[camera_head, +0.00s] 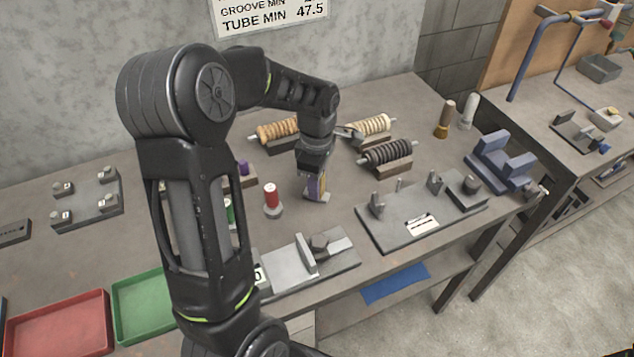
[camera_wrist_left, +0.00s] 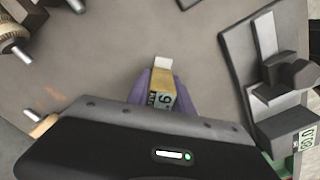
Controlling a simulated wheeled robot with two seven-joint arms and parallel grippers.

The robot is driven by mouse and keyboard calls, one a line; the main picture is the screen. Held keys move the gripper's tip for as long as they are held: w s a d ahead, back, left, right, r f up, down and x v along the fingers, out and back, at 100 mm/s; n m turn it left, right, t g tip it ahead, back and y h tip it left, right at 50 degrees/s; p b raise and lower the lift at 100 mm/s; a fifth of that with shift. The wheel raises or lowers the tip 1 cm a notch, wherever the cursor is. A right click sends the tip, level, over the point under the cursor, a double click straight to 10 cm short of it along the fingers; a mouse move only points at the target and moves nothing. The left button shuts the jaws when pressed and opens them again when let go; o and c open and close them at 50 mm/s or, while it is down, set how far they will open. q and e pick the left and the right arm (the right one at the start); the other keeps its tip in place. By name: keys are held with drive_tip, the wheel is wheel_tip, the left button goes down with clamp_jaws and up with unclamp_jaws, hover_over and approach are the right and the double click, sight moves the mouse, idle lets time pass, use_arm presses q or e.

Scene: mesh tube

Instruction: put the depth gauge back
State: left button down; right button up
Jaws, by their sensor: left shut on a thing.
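My left gripper (camera_head: 316,186) reaches down over the middle of the bench and is shut on a small tan block with a dark-printed label and a pale tip. I take this block to be the depth gauge (camera_wrist_left: 163,95). In the left wrist view, the purple fingers (camera_wrist_left: 152,88) hold it from both sides. In the head view, the gauge (camera_head: 322,190) is partly hidden by the fingers; I cannot tell whether it touches the bench. My right gripper is not in view.
A red-topped peg (camera_head: 271,196) stands left of the gripper. A grey measuring fixture (camera_head: 310,262) lies in front, and a grey plate with posts (camera_head: 420,215) lies to the right. Wound rollers (camera_head: 388,152) sit behind. Red (camera_head: 60,335) and green (camera_head: 140,300) trays are at front left.

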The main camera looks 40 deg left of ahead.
use_arm(q)
drive_tip(key=shift+f, duration=0.15)
drive_tip(key=c, duration=1.1)
unclamp_jaws()
drive_tip(key=shift+r, duration=0.3)
drive_tip(key=shift+w+r, duration=0.1)
drive_tip(key=shift+r, duration=0.15)
wheel_tip(320, 180, up, 11)
drive_tip(key=shift+r+b, duration=0.15)
drive_tip(key=shift+b, duration=0.75)
